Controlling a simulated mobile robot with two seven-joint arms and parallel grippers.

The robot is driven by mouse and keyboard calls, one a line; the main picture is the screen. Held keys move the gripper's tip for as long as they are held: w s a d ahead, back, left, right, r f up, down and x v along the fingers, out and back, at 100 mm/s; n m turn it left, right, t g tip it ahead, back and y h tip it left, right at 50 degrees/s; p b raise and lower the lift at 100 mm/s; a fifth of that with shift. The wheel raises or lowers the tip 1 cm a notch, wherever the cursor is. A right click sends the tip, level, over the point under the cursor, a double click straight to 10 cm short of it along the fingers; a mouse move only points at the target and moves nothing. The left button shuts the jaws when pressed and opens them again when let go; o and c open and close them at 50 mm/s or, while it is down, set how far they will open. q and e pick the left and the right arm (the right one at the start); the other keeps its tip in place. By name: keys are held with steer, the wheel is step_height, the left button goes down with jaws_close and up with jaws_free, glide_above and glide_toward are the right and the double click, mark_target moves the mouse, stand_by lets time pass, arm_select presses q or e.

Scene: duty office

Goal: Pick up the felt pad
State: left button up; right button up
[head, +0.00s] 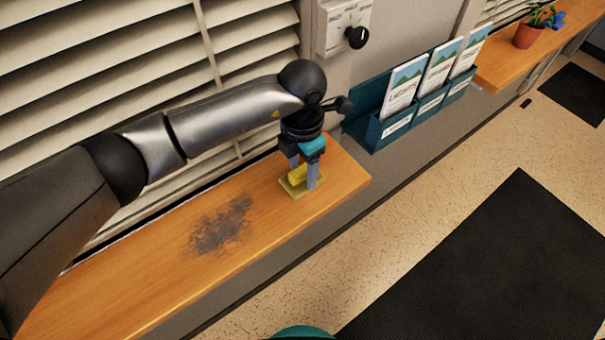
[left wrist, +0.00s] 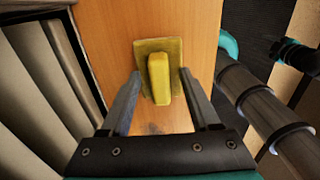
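The felt pad (head: 317,190) is a flat olive-yellow square with a brighter yellow raised grip on top. It lies on the wooden ledge (head: 140,275) near the ledge's right end. It also shows in the left wrist view (left wrist: 174,47), with its yellow grip (left wrist: 158,78) upright in the picture. My left gripper (head: 302,183) is directly over the pad, pointing down. In the left wrist view its two fingers (left wrist: 164,88) are apart, one on each side of the grip, with visible gaps. My right gripper cannot be made out in the head view.
A dark smudge (head: 220,226) marks the ledge left of the pad. Window blinds (head: 100,60) stand behind the ledge. A teal leaflet rack (head: 410,118) and a wall dial (head: 347,28) are beyond my gripper. A potted plant (head: 527,36) stands on a farther ledge.

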mark_target(303, 168)
arm_select(q)
jaws_close()
stand_by(0.3)
steer(key=shift+r, duration=0.15)
step_height(303, 168, up, 20)
steer(key=b, duration=0.1)
steer(key=shift+b, duration=0.3)
stand_by(0.3)
steer(key=c, duration=0.6)
jaws_free()
jaws_close()
